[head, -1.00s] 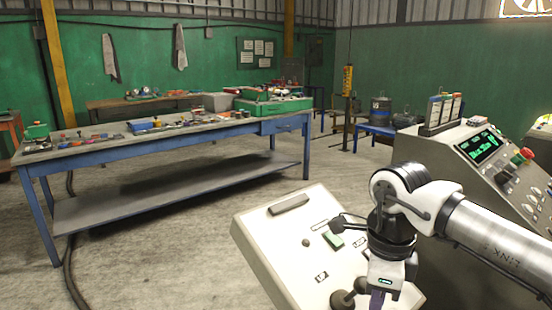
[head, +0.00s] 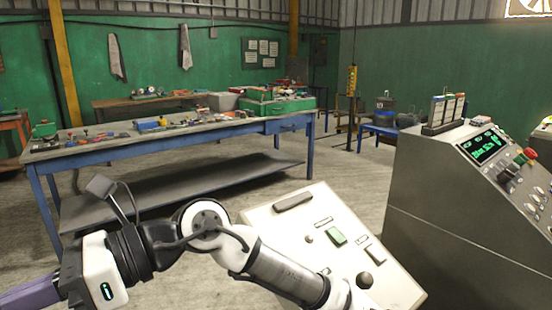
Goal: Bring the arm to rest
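My arm reaches from the bottom middle of the head view toward the lower left, bent at a white elbow joint. My gripper (head: 30,291) is at the lower left corner, pointing left, and is partly cut off by the picture edge. Its fingertips are not visible, so I cannot tell whether it is open or shut. A pale sloped control panel (head: 290,225) stands at the lower middle. It bears a green button (head: 336,235), a dark round knob (head: 365,280) and a grey handle bar (head: 294,202). My gripper is apart from the panel, to its left.
A long blue workbench (head: 200,146) with tools and a lower shelf stands behind my arm. A grey console (head: 450,190) with a lit screen (head: 484,147) and several knobs is at right. Bare concrete floor (head: 360,178) lies between bench and console.

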